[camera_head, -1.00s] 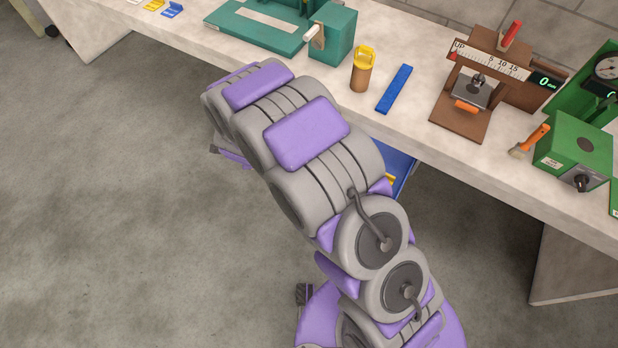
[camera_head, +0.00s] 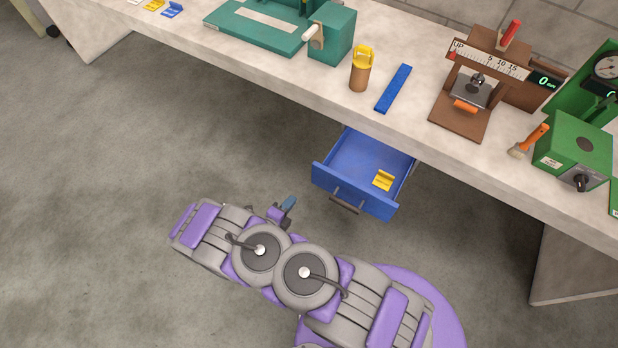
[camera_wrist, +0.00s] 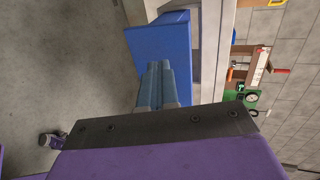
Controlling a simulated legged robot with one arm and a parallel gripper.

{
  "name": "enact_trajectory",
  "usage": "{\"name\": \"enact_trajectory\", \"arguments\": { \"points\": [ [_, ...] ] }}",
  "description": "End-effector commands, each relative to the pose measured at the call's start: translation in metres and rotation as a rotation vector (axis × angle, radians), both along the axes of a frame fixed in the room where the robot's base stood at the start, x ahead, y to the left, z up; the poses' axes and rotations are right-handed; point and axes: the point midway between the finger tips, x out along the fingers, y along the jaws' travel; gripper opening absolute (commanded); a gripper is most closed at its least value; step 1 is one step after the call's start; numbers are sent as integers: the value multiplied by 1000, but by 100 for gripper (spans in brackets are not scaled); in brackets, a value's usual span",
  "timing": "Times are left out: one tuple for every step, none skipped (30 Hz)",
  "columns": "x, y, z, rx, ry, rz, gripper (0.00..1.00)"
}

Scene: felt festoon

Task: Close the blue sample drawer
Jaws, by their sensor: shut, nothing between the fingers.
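The blue sample drawer (camera_head: 330,177) stands open below the front edge of the bench in the head view. A dark handle (camera_head: 346,201) is on its front, and a yellow piece (camera_head: 383,180) lies inside. My gripper (camera_head: 290,203) is in front of the drawer, to the left of its handle, with a gap between them in the head view. In the wrist view the fingers (camera_wrist: 157,70) are shut together and empty, pointing toward the drawer's blue outer face (camera_wrist: 160,42). The wrist view does not show clearly how far the fingertips are from it.
The bench (camera_head: 250,75) runs above the drawer. On it are a teal device (camera_head: 332,35), a brown container with a yellow top (camera_head: 361,72), a blue bar (camera_head: 394,89), a brown tester (camera_head: 468,95) and a green machine (camera_head: 575,150). The floor left of the drawer is clear.

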Motion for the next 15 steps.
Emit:
{"name": "enact_trajectory", "arguments": {
  "points": [
    [-1,-2,-1,-3,-10,-2,0],
    [-1,-3,-1,-4,-14,-4,0],
    [0,-3,-1,-4,-16,-6,0],
    [2,-4,-2,-5,-17,-7,0],
    [4,-5,-3,-5,-17,-7,0],
    [7,-6,-5,-6,-16,-7,0],
    [11,-7,-6,-7,-16,-8,0],
    [14,-9,-8,-7,-15,-9,0],
    [20,-12,-10,-8,-15,-8,0],
    [24,-15,-12,-8,-15,-9,0],
    [29,-17,-15,-9,-14,-9,0],
    [35,-21,-17,-9,-13,-10,0],
    [40,-24,-19,-9,-13,-10,0],
    [45,-27,-21,-9,-13,-10,0],
    [52,-32,-23,-9,-13,-10,0]
  ]
}}
